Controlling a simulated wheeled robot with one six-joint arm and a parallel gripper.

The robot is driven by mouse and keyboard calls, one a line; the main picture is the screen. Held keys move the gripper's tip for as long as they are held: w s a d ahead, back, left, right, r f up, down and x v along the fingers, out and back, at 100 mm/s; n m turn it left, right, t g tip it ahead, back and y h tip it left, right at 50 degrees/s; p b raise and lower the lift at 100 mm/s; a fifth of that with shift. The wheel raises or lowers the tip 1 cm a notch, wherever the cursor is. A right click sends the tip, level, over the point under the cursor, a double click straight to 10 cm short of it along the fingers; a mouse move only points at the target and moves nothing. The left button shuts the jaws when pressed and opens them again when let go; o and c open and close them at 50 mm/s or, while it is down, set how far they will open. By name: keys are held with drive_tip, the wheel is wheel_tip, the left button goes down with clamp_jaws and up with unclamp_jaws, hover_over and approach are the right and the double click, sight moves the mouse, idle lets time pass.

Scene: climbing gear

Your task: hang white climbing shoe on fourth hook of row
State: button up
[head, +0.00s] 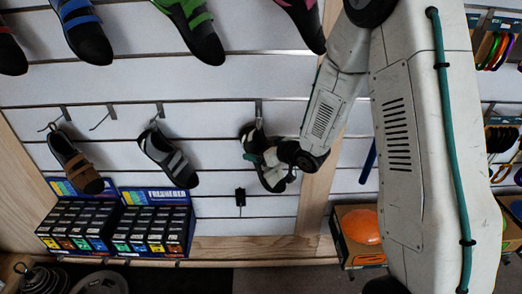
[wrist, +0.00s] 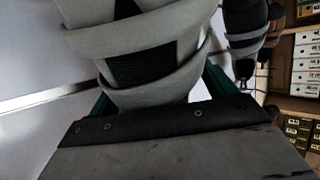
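The white climbing shoe (head: 272,178), pale with black parts, is at the wall panel in the head view, below the rightmost visible hook (head: 258,108) of the middle row. Its pale straps fill the upper middle of the wrist view (wrist: 150,45). My gripper (head: 275,158) reaches it from the right. Green finger edges show on both sides of the shoe in the wrist view, and the gripper looks shut on it. Whether the shoe's loop is around the hook cannot be told. Another hook (head: 102,117) in the row is empty.
A brown shoe (head: 75,160) and a dark grey-strapped shoe (head: 168,158) hang to the left in the row. More shoes (head: 195,30) hang above. Small boxes (head: 75,225) stand below. A wooden post (head: 318,195) and an orange-topped box (head: 360,225) are at right.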

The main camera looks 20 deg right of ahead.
drive_tip(key=shift+d, duration=0.1)
drive_tip(key=s+d+m+g+h, duration=0.4)
drive_tip(key=s+d+g+h, duration=0.35)
drive_tip(key=s+d, duration=0.7)
drive_tip(key=s+a+r+g, duration=0.1)
drive_tip(key=s+a+r, duration=0.2)
drive_tip(key=s+r, duration=0.3)
drive_tip(key=s+a+r+m+g+y, duration=0.1)
drive_tip(key=s+a+r, duration=0.3)
drive_tip(key=s+r, duration=0.3)
drive_tip(key=s+a+r+m+g, duration=0.1)
drive_tip(key=s+a+r, duration=0.3)
drive_tip(key=s+r, duration=0.3)
drive_tip(key=shift+s, duration=2.5)
drive_tip(key=shift+a, duration=0.1)
